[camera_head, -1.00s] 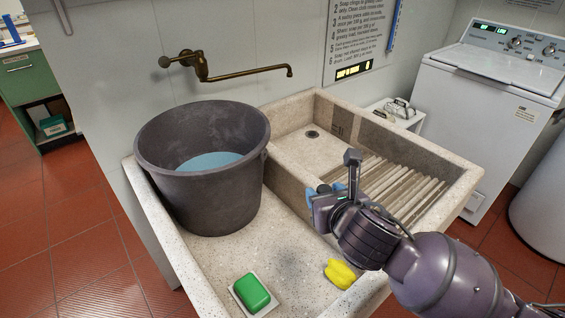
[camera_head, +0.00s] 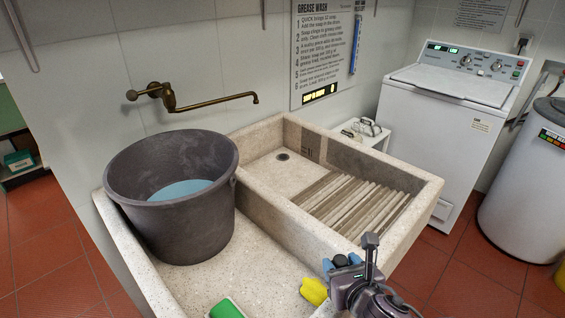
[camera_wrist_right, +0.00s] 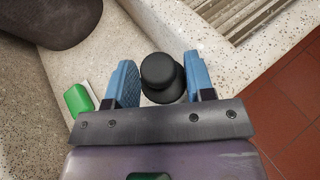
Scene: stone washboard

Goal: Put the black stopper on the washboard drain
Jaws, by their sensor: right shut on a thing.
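My right gripper (camera_head: 343,262) is shut on the black stopper (camera_wrist_right: 160,72), which sits between the blue fingers in the right wrist view. The stopper also shows as a small dark shape in the head view (camera_head: 341,260). My left gripper is out of view.
A large dark bucket (camera_head: 150,225) of water stands in the left basin. A stone wall divides the basins. A brass tap (camera_head: 200,103) reaches over from the wall.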

